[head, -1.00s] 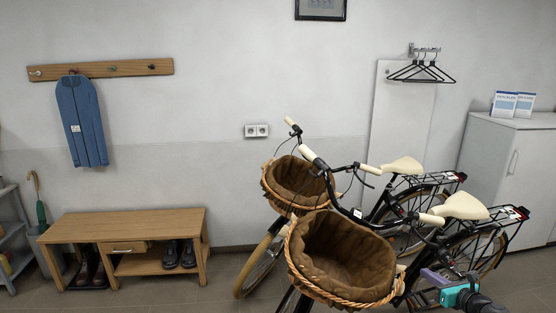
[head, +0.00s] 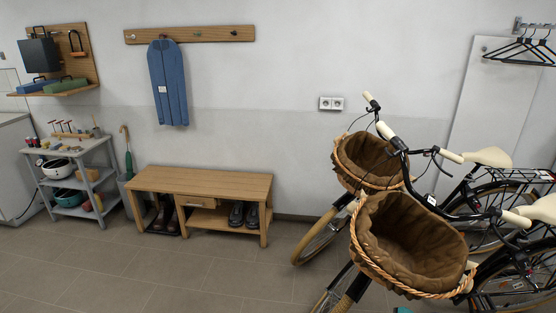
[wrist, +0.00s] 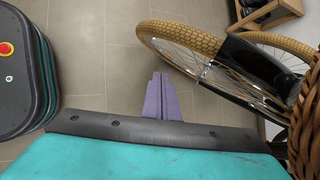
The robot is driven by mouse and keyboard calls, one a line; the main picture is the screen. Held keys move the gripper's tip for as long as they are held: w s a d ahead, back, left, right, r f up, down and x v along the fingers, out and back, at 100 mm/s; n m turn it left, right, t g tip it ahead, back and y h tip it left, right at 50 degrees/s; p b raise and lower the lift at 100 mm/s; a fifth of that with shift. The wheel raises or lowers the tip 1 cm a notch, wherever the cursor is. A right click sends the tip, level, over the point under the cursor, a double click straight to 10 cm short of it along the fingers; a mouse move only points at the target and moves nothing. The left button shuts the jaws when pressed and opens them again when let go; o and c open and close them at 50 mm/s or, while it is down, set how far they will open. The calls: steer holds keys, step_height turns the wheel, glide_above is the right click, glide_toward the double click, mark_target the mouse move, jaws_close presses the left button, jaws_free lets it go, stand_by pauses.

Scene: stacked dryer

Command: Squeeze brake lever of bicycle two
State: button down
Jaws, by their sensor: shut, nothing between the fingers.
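Two black bicycles stand at the right in the head view, the far one (head: 362,143) and the near one (head: 396,143). I cannot tell which is bicycle two. The far bicycle's pale right grip (head: 450,156) has a thin dark brake lever (head: 433,166) beside it. The near bicycle's pale right grip (head: 516,219) is near the right edge; its lever is hard to make out. In the wrist view my gripper (wrist: 160,85) has purple fingers, shut and empty, over the floor left of a tan-tyred wheel (wrist: 180,37). It touches no lever.
Wicker baskets hang on the far bicycle (head: 372,160) and near bicycle (head: 405,240). A wooden bench (head: 200,185) with shoes stands against the wall, with a grey shelf (head: 78,186) farther left. The floor before the bench (head: 180,275) is clear.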

steer(key=s+a+f+n+g+h, duration=0.1)
steer(key=s+a+f+n+g, duration=0.5)
steer(key=s+a+f+n, duration=0.55)
steer(key=s+a+f+n+g+h, duration=0.1)
steer(key=s+a+n+g+h, duration=0.1)
steer(key=s, duration=0.5)
steer(key=s+a+f+n+g+h, duration=0.2)
steer(key=s+a+n, duration=0.2)
steer(key=s+n, duration=0.3)
steer(key=shift+s+f+g+h, duration=0.2)
steer(key=shift+s+g+h, duration=0.15)
steer(key=shift+s, duration=0.2)
steer(key=shift+n, duration=0.25)
